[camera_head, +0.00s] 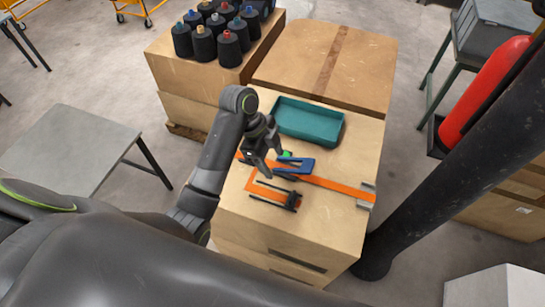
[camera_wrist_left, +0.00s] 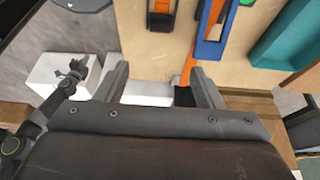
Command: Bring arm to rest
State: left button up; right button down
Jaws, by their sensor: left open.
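My left gripper (camera_head: 264,155) is open, its fingers pointing down above the left part of the wooden box top. In the left wrist view its two fingers (camera_wrist_left: 161,85) stand wide apart with nothing between them in its grasp. A blue clamp-like part (camera_head: 295,166) lies just right of it in the head view and shows in the wrist view (camera_wrist_left: 208,45). My right gripper (camera_wrist_left: 78,68) shows small at the left of the wrist view; its jaws are too small to judge. It is outside the head view.
A teal tray (camera_head: 308,122) lies behind the gripper. An orange strip (camera_head: 340,187) and a black-and-orange frame (camera_head: 275,194) lie on the box top. Dark spools (camera_head: 205,42) stand at the back left. A dark post (camera_head: 450,170) rises at the right. A grey table (camera_head: 75,150) stands left.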

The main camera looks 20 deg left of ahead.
pick_arm(q)
jog(key=shift+a+f, duration=0.1)
jog(key=s+a+f+n+t+y, duration=0.2)
jog(key=s+a+f+n, duration=0.3)
jog(key=s+a+n, duration=0.35)
jog(key=s+a+r+n+t+y, duration=0.1)
jog(key=s+a+n+y, duration=0.1)
jog(key=s+a+n, duration=0.45)
jog(key=s+a+r+n+t+y, duration=0.1)
jog(key=s+r+n+y, duration=0.2)
jog(key=s, duration=0.6)
notch_tip(320, 180, down, 32)
jog(key=a+r+n+g+h+b, duration=0.1)
jog(key=b, duration=0.4)
jog(key=s+f+b, duration=0.2)
jog(key=s+f, duration=0.5)
jog(key=f, duration=0.3)
jog(key=s+d+f+g+b, duration=0.1)
jog(key=s+f+b, duration=0.1)
jog(key=s+f, duration=0.6)
jog(key=shift+d+f+g, duration=0.2)
jog(key=shift+f+g, duration=0.1)
jog(key=shift+f, duration=0.65)
jog(key=shift+w, duration=0.1)
